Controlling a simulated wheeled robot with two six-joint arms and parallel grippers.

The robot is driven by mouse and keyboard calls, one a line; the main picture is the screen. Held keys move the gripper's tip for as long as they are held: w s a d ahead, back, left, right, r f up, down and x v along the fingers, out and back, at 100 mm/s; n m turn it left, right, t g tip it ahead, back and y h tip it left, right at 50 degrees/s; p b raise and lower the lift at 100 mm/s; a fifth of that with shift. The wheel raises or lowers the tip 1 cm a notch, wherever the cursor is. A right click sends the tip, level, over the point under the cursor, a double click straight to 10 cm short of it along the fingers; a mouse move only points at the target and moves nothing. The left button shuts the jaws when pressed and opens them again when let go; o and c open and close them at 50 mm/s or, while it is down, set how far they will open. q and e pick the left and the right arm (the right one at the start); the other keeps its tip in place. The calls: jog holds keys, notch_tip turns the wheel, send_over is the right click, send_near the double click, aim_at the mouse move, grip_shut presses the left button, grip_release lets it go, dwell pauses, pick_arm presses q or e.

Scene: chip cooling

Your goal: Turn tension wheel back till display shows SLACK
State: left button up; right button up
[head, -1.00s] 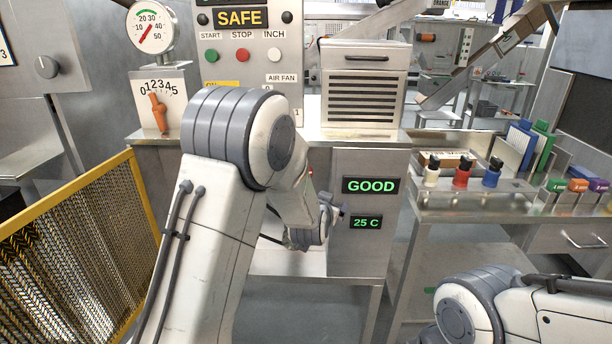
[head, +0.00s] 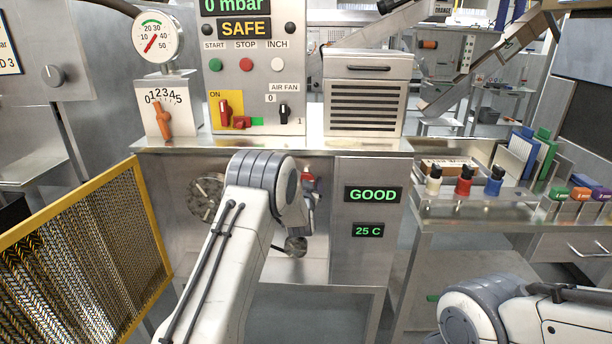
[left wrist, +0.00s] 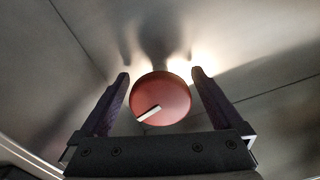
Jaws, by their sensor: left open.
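A round red knob (left wrist: 165,98) with a white pointer line faces the left wrist camera; the line slants to the lower left. I take it as the tension wheel. My left gripper (left wrist: 161,76) is open, with one dark finger on each side of the knob; touching cannot be made out. In the head view a bit of red knob (head: 308,178) shows beside my left arm, which largely hides the gripper. The upper display (head: 373,194) reads GOOD in green. My right gripper is out of view; only part of that arm shows at the lower right.
A lower display (head: 368,230) reads 25 C. A control panel (head: 255,90) with SAFE stands above, beside a gauge (head: 158,36) and an orange lever (head: 161,118). A yellow-framed mesh guard (head: 95,255) stands at left. A bottle tray (head: 430,208) is at right.

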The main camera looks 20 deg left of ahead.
pick_arm(q)
jog(key=shift+w+a, duration=0.2)
jog(key=shift+w, duration=0.5)
jog(key=c, duration=1.3)
jog(key=shift+f+n+b, duration=0.15)
jog(key=shift+n+b, duration=0.35)
jog(key=shift+b, duration=0.3)
jog(key=n+b, duration=0.7)
jog(key=b, duration=0.2)
jog(key=shift+d+f+n, duration=0.15)
jog(key=shift+n, duration=0.25)
jog(key=n+b, duration=0.9)
jog(key=b, duration=0.1)
jog(key=shift+d, duration=0.1)
jog(key=shift+r+n+b, duration=0.2)
jog(key=shift+n+b, duration=0.8)
jog(key=shift+r+n+b, duration=0.2)
jog(key=shift+n+b, duration=0.75)
jog(key=shift+n, duration=0.05)
